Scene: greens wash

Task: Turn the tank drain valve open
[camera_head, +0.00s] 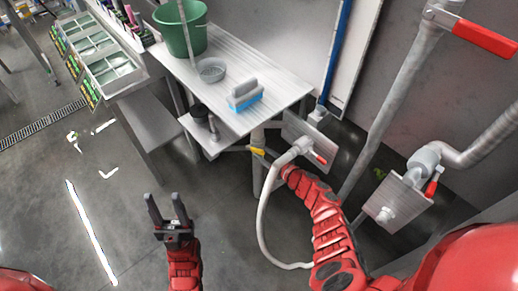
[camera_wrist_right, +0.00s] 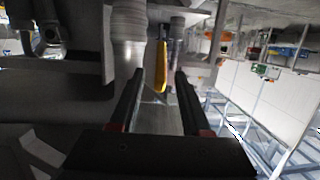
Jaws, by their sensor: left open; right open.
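A yellow valve handle (camera_head: 257,151) shows low under the steel table, beside a pale vertical pipe (camera_head: 257,175). In the right wrist view, the yellow handle (camera_wrist_right: 161,66) hangs upright between the two fingers of my open right gripper (camera_wrist_right: 159,75), with a grey pipe (camera_wrist_right: 129,40) just to its left. I cannot tell whether either finger touches the handle. In the head view, my right gripper is hidden behind the hose fitting and plate. My left gripper (camera_head: 166,203) is open and empty over the floor, away from the valve.
The steel table (camera_head: 290,85) bears a green bucket (camera_head: 180,28), a grey bowl (camera_head: 211,69) and a blue-and-white brush (camera_head: 245,93). A pale hose (camera_head: 262,225) loops beside my right arm. Red-handled valves (camera_head: 485,38) and pipes crowd the right. Floor at left is mostly clear.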

